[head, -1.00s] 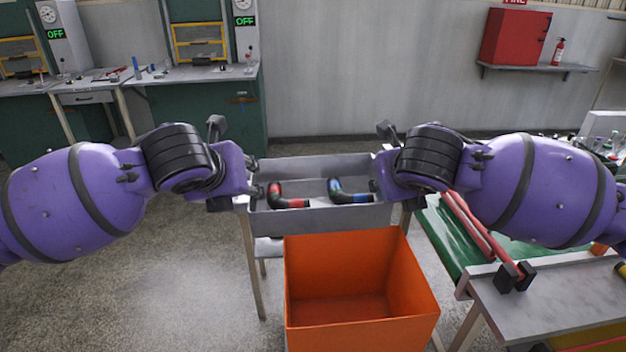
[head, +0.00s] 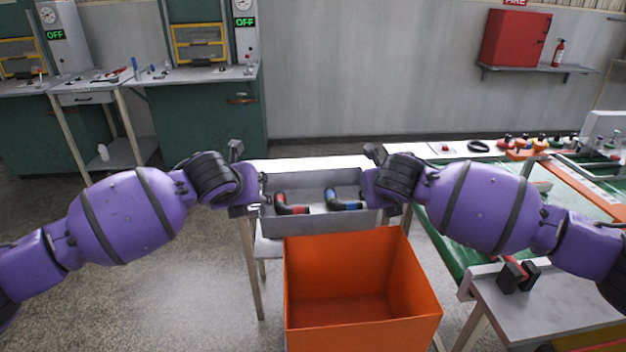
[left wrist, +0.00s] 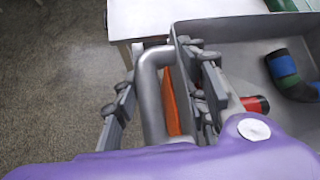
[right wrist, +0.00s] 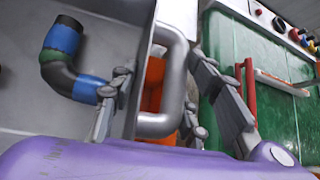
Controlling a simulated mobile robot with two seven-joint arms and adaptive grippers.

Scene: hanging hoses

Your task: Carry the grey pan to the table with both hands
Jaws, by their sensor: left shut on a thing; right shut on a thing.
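The grey pan (head: 320,220) is level in the middle of the head view, between my two grippers. A hose with red bands (head: 290,205) lies in its left part and a hose with blue bands (head: 341,200) in its right part. My left gripper (head: 258,196) is shut on the pan's left handle (left wrist: 152,90). My right gripper (head: 371,188) is shut on its right handle (right wrist: 180,75). The white table (head: 300,164) shows just behind the pan. I cannot tell whether the pan's underside touches it.
An orange bin (head: 363,308) stands open in front of the pan. A green-topped bench (head: 440,235) with a grey stand (head: 530,310) is at the right. Green machines (head: 205,115) stand at the back left. The floor at the left is clear.

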